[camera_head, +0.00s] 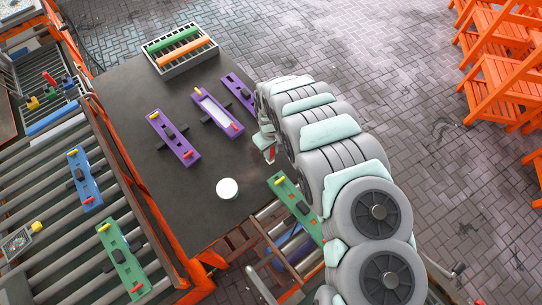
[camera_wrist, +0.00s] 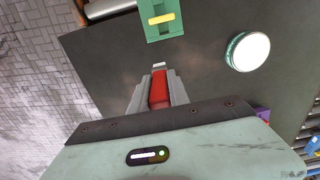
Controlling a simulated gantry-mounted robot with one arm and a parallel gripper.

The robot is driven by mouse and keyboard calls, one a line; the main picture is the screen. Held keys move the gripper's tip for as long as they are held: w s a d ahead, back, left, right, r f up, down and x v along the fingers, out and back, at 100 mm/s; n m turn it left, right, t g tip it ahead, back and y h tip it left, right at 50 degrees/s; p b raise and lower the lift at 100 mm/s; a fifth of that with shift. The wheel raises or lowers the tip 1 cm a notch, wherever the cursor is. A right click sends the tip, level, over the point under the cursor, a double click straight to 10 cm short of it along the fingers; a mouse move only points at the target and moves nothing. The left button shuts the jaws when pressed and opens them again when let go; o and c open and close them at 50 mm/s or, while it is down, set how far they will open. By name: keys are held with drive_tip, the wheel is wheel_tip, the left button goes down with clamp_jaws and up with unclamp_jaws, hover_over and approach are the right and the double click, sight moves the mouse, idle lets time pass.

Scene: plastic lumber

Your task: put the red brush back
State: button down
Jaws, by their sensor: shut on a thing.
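My gripper (camera_head: 268,155) is shut on the red brush (camera_wrist: 159,92), which is held between the two grey fingers in the wrist view. In the head view only a small bit of red shows below the gripper, above the right part of the dark table (camera_head: 130,105). My arm hides what lies behind it there.
A grey slotted tray (camera_head: 154,50) holding a green and an orange bar stands at the table's far end. Purple boards (camera_head: 175,138) with pegs lie mid-table. A white round container (camera_head: 227,188) and a green board (camera_head: 295,205) are near the front. Roller conveyors (camera_head: 60,190) run at left.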

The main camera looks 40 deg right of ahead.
drive_tip(key=shift+d+f, duration=0.1)
drive_tip(key=shift+f, duration=1.95)
drive_tip(key=shift+f, duration=0.2)
drive_tip(key=c, duration=1.3)
unclamp_jaws()
drive_tip(key=shift+o, duration=0.2)
wheel_tip(320, 180, up, 12)
drive_tip(key=shift+r, duration=0.25)
